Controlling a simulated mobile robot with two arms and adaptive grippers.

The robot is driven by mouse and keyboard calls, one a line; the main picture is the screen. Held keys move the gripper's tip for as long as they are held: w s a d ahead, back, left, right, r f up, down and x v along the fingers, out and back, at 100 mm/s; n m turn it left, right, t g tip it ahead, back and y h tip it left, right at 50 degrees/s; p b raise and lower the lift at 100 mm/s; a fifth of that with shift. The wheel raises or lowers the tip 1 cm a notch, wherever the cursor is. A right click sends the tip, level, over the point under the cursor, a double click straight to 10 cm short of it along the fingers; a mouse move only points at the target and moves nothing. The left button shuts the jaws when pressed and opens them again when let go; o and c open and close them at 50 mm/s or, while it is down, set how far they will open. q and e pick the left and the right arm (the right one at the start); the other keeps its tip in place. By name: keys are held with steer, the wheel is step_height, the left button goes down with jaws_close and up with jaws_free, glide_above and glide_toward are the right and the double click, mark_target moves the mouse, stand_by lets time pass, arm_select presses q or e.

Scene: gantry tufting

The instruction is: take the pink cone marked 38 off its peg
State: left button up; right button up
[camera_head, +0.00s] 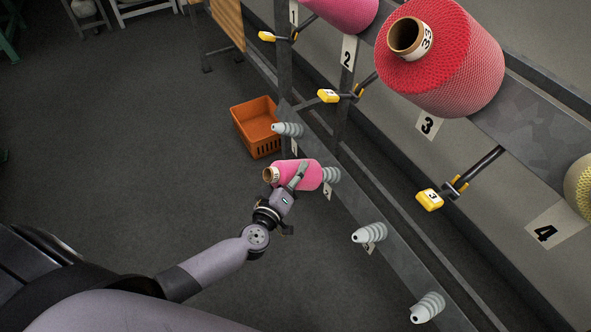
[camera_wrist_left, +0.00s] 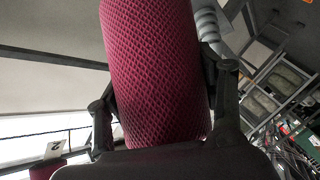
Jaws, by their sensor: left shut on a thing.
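A pink cone (camera_head: 313,176) with a brown tube end lies sideways at the lower rail, in front of the grey ridged peg (camera_head: 332,175) above label 2. Its number is too small to read. Part of the peg shows past the cone's right end; I cannot tell whether its tip is inside the tube. My left gripper (camera_head: 297,180) is shut on the cone from the near side. In the left wrist view the cone (camera_wrist_left: 155,70) fills the middle between the two fingers (camera_wrist_left: 163,105), with the ridged peg (camera_wrist_left: 208,25) at its upper right. My right gripper is not in view.
Empty ridged pegs (camera_head: 287,129) stand along the lower rail (camera_head: 405,265). An orange crate (camera_head: 246,133) sits on the floor beyond. The floor at left is clear.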

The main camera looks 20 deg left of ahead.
mark_target(271, 181)
arm_select(q)
steer(key=shift+s+a+r+p, duration=0.65)
steer(key=shift+s+r+p, duration=0.1)
steer(key=shift+s, duration=0.05)
steer(key=shift+s+a+r+p, duration=0.6)
steer(key=shift+s+r+p, duration=0.15)
steer(key=shift+s, duration=0.05)
